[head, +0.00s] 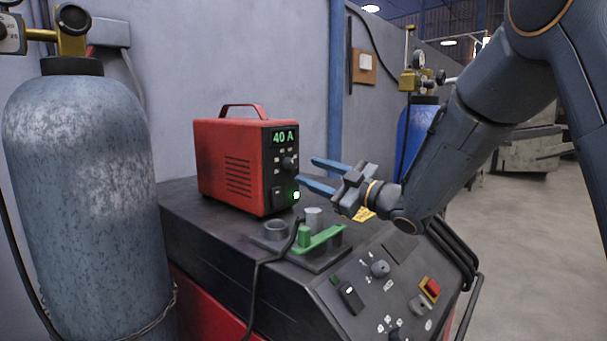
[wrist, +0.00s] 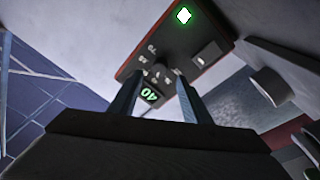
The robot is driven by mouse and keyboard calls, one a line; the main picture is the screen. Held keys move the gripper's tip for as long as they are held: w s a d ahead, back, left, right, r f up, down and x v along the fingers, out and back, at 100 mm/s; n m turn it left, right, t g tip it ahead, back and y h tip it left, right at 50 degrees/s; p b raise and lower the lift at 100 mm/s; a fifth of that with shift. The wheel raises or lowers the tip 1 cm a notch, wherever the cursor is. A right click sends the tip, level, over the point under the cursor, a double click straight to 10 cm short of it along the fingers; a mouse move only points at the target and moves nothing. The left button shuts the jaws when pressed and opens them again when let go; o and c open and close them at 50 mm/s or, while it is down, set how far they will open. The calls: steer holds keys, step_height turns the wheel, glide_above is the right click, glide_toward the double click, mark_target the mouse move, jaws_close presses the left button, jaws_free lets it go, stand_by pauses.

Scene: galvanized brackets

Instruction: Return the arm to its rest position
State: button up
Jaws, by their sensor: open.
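My arm (head: 460,135) reaches in from the upper right in the head view. My gripper (head: 312,174) is open and empty, its two blue fingers pointing left at the front panel of a red power unit (head: 228,168). The unit's display (head: 284,137) reads 40 A, and a dark knob (head: 289,163) sits below it. A small light (head: 296,195) glows low on the panel. In the wrist view, the fingers (wrist: 157,92) stand apart with the panel (wrist: 185,60) beyond them. The fingertips are close to the knob; I cannot tell whether they touch it.
The unit stands on a dark cart top (head: 182,205). A green bracket piece (head: 318,240) and grey cylinders lie in front of it. A sloped control panel (head: 375,300) is nearer. A large grey gas cylinder (head: 80,190) stands left. Open floor (head: 530,240) is at right.

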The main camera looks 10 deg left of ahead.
steer(key=shift+v, duration=1.2)
steer(key=shift+r, duration=0.1)
